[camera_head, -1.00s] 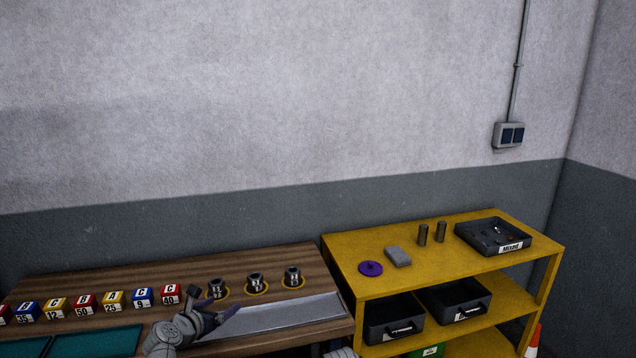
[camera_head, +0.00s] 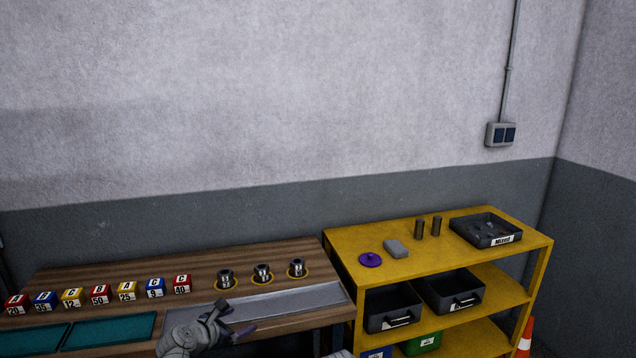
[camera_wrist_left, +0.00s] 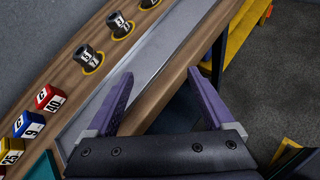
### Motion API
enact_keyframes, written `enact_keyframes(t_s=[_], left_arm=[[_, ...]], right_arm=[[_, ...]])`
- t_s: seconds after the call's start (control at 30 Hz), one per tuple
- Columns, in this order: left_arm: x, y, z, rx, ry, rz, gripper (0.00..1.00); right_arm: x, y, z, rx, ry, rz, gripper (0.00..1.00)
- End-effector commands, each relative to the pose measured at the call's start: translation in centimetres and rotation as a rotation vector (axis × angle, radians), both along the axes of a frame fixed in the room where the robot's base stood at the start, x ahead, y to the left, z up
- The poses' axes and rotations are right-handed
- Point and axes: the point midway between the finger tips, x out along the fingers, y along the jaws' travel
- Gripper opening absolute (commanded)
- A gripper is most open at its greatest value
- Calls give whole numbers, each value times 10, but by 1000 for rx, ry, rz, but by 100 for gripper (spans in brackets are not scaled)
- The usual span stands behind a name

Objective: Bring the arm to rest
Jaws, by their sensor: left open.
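My left gripper (camera_head: 232,318) is at the front edge of the wooden bench (camera_head: 190,268), in front of the grey metal strip (camera_head: 290,300). In the left wrist view its two purple fingers (camera_wrist_left: 163,105) are spread apart with nothing between them. Three metal parts stand on yellow rings on the bench: the left one (camera_head: 225,279), the middle one (camera_head: 262,272) and the right one (camera_head: 297,267). The gripper is apart from all of them. My right gripper does not show clearly.
A row of lettered blocks (camera_head: 100,295) stands on the bench, behind teal mats (camera_head: 110,330). To the right is a yellow shelf (camera_head: 345,245) with a purple disc (camera_head: 370,260), a grey block (camera_head: 397,248), two dark cylinders (camera_head: 419,229) and a black tray (camera_head: 519,239). An orange cone (camera_head: 525,336) stands beside it.

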Motion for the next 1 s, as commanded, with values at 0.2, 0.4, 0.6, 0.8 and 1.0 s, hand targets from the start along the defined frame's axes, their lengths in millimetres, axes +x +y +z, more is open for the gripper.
enact_keyframes(t_s=[0.2, 0.4, 0.6, 0.8, 1.0], left_arm=[[-23, -49, -22, 276, 17, -280, 87], [-65, -102, -53, 643, 16, -712, 87], [-136, -145, -87, 1087, -29, -1392, 87], [-196, -153, -100, 1352, -98, -2030, 87], [-226, -149, -99, 1429, -141, -2414, 87]], right_arm=[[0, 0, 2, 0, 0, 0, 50], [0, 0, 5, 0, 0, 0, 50], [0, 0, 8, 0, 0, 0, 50], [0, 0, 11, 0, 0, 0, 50], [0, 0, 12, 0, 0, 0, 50]])
